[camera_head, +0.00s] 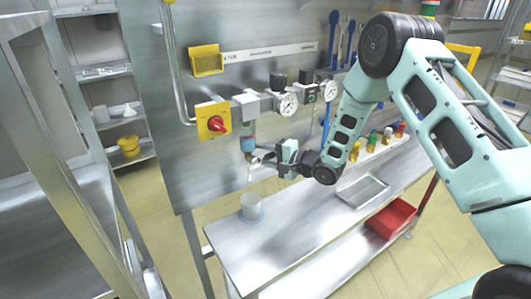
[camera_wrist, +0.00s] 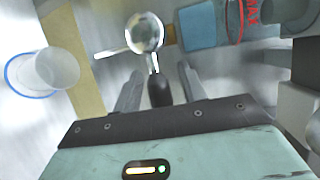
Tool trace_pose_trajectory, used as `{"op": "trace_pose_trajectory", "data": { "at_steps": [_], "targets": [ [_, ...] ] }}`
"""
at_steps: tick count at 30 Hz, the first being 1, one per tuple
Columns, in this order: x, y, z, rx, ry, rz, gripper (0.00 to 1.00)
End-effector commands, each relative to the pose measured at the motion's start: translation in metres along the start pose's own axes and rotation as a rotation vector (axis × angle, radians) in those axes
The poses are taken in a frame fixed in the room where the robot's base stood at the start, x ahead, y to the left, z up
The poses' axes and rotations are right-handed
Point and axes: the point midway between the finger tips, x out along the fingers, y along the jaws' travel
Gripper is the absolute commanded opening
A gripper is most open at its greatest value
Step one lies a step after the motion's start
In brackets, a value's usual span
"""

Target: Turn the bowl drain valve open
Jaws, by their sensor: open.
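The filter bowl (camera_head: 248,130) hangs under the regulator on the panel, its lower end blue; in the wrist view its blue end (camera_wrist: 203,26) and red MAX mark show at the top right. The bowl drain valve is a shiny ball body (camera_wrist: 145,33) beside that blue end, with a thin metal spout to the left. Its lever has a black grip (camera_wrist: 160,92) pointing down the wrist picture. My gripper (camera_wrist: 161,70) is open, with one finger on each side of the lever, apparently apart from it. In the head view my gripper (camera_head: 267,159) is just below and right of the bowl.
A white cup (camera_head: 250,203) stands in a blue ring on the bench (camera_head: 270,262) below the valve. A red rotary switch (camera_head: 216,124) on a yellow plate is left of the bowl. Gauges (camera_head: 288,104) sit above right. A metal tray (camera_head: 362,190) and red bin (camera_head: 391,218) lie right.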

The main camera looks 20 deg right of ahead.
Motion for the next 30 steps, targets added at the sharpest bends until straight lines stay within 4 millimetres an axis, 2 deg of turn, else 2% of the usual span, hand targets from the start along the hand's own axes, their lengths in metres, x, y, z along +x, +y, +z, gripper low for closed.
{"op": "trace_pose_trajectory", "data": {
  "at_steps": [7, 8, 9, 12, 23, 30],
  "targets": [
    [0.001, 0.000, 0.000, 0.000, 0.000, 0.000, 0.41],
    [0.001, 0.000, 0.000, 0.000, 0.000, 0.000, 0.36],
    [0.001, 0.000, 0.000, 0.000, 0.000, 0.000, 0.25],
    [0.001, 0.000, 0.000, 0.000, 0.000, 0.000, 0.00],
    [0.001, 0.004, -0.001, 0.041, -0.009, -0.018, 0.00],
    [0.002, 0.013, -0.001, 0.170, -0.035, -0.073, 0.00]
  ]
}}
